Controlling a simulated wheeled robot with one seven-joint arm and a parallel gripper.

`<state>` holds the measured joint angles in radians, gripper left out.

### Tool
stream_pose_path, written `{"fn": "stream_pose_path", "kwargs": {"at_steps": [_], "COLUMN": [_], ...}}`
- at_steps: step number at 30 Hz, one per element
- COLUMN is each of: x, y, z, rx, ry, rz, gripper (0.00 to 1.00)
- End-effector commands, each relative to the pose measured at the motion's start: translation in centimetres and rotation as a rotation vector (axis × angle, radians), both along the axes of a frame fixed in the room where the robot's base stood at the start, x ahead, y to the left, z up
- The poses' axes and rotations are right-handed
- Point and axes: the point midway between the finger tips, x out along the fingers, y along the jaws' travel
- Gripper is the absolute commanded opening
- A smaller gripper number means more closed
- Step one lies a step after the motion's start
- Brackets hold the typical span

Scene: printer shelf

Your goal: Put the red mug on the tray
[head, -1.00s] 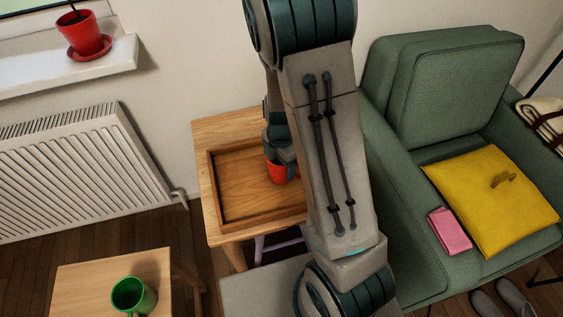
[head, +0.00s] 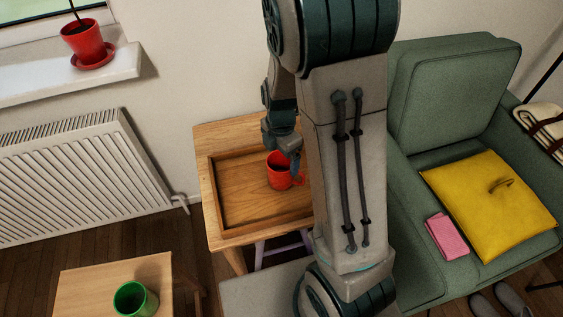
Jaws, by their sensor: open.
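The red mug (head: 279,172) stands upright inside the wooden tray (head: 231,236), in its right part. The tray lies on a small wooden table. My gripper (head: 294,158) is open, just above and at the back right of the mug, near its rim and handle side. It holds nothing that I can see. Whether a finger touches the mug cannot be told. My arm hides the right end of the tray.
A green mug (head: 135,300) stands on another wooden table (head: 85,287) at the front left. A green armchair (head: 440,110) with a yellow cushion (head: 490,205) and a pink cloth (head: 447,235) is at the right. A radiator (head: 80,170) is at the left.

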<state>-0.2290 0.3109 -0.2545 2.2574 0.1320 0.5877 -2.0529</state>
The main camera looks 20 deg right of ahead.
Motion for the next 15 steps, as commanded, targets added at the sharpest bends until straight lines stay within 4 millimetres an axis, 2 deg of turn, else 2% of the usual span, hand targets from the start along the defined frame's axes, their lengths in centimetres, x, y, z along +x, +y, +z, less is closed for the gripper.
{"fn": "stream_pose_path", "kwargs": {"at_steps": [1,6,11,15], "x": [0.1,0.1,0.0,-0.7], "y": [0.0,0.0,0.0,0.0], "z": [1.4,4.1,5.3,6.5], "rx": [0.001,0.001,0.0,0.01], "ry": [-0.005,-0.003,-0.001,-0.011], "rz": [0.001,-0.001,-0.007,-0.112], "gripper": [0.9,0.9,0.9,0.9]}}
